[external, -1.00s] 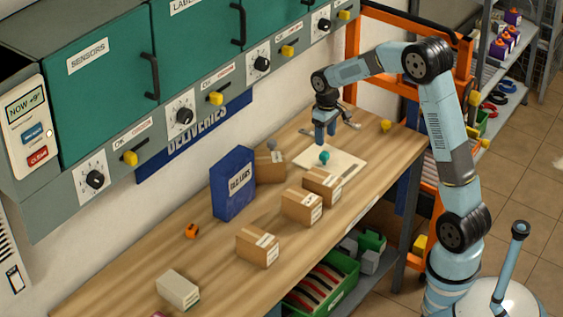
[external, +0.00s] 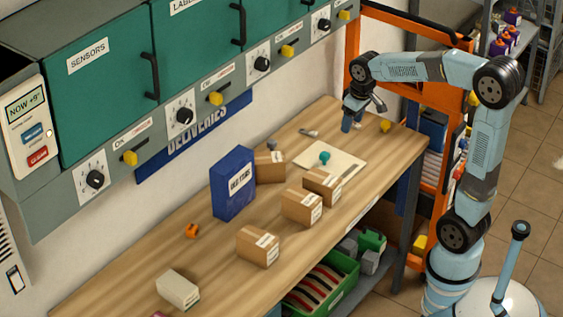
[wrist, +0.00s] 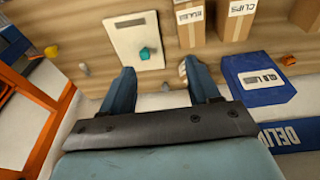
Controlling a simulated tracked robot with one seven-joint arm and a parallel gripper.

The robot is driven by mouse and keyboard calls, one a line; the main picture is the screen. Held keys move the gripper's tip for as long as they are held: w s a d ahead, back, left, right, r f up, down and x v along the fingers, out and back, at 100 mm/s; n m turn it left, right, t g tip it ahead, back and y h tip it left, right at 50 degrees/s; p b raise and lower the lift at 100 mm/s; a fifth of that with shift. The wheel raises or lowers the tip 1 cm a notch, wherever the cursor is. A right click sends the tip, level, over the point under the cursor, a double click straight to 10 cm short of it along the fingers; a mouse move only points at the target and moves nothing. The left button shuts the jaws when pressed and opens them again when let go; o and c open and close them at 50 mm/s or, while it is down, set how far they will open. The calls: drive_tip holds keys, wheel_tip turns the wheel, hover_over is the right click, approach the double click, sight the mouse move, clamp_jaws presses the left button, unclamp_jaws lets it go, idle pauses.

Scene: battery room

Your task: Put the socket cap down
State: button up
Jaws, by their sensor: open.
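A small teal piece, which I take to be the socket cap (external: 325,157), stands on a pale board (external: 345,163) on the wooden bench. In the wrist view the teal piece (wrist: 147,53) lies beyond my fingertips, on the board (wrist: 120,35). My gripper (external: 351,124) is above the far right part of the bench, behind the board and apart from the teal piece. In the wrist view the two fingers of my gripper (wrist: 158,69) are spread with nothing between them.
A metal tool (external: 309,132) lies behind the board and a yellow piece (external: 385,125) sits to its right. Cardboard boxes (external: 302,206) and a blue box (external: 232,183) stand left of the board. An orange rack (external: 353,70) rises behind the bench's right end.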

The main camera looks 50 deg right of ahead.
drive_tip(key=s+a+r+t, duration=0.1)
drive_tip(key=s+a, duration=0.1)
drive_tip(key=s, duration=0.8)
drive_tip(key=s+a+r+t, duration=0.1)
drive_tip(key=s+a+t, duration=0.1)
drive_tip(key=s, duration=0.9)
drive_tip(key=shift+a, duration=0.7)
drive_tip(key=shift+w+r, duration=0.1)
drive_tip(key=shift+r, duration=0.05)
